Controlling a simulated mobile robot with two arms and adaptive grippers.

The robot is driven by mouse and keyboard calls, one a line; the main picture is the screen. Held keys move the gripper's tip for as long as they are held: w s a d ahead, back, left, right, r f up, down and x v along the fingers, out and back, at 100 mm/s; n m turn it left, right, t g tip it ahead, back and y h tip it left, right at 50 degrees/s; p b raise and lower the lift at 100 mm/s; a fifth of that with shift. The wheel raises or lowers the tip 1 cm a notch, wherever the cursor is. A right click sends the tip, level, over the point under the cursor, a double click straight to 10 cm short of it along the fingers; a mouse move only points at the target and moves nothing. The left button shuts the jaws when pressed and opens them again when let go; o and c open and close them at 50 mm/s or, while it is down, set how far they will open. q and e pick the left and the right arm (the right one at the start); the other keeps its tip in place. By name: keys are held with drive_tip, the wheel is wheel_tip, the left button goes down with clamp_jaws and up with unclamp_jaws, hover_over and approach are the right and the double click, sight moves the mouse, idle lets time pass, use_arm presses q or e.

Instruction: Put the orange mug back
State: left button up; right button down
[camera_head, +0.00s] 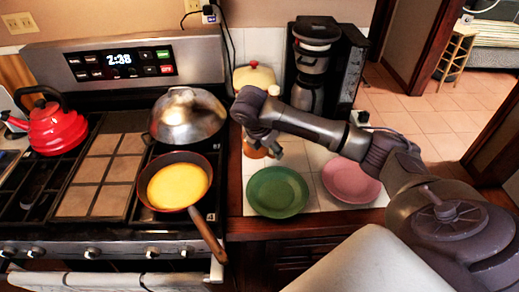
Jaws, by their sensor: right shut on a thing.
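The orange mug (253,151) shows only in part, low at my right gripper, behind the green plate on the white tiled counter. My right gripper (266,146) points down and is shut on the mug. The wrist hides much of the mug, and I cannot tell whether it touches the counter. My left gripper is not in view.
A green plate (277,192) and a pink plate (350,181) lie on the counter's front. A coffee maker (344,70) and a lidded cream pot (254,77) stand behind. The stove at left holds a pan (178,187), a metal dome (187,115) and a red kettle (52,128).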

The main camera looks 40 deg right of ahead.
drive_tip(key=w+f, duration=0.1)
drive_tip(key=w+d+f, duration=0.1)
drive_tip(key=w, duration=0.1)
drive_tip(key=w+f, duration=0.1)
drive_tip(key=w, duration=0.1)
drive_tip(key=shift+w+d, duration=0.2)
drive_tip(key=shift+w+d+f+p, duration=0.15)
drive_tip(key=shift+w+f+p, duration=0.3)
drive_tip(key=shift+f, duration=0.35)
wheel_tip(320, 180, down, 2)
drive_tip(key=shift+s+f+p, duration=0.1)
drive_tip(key=shift+f+p, duration=0.05)
drive_tip(key=shift+p, duration=0.2)
drive_tip(key=shift+f, duration=0.35)
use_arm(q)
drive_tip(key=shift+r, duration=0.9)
use_arm(e)
drive_tip(key=shift+f, duration=0.15)
drive_tip(key=c, duration=0.5)
unclamp_jaws()
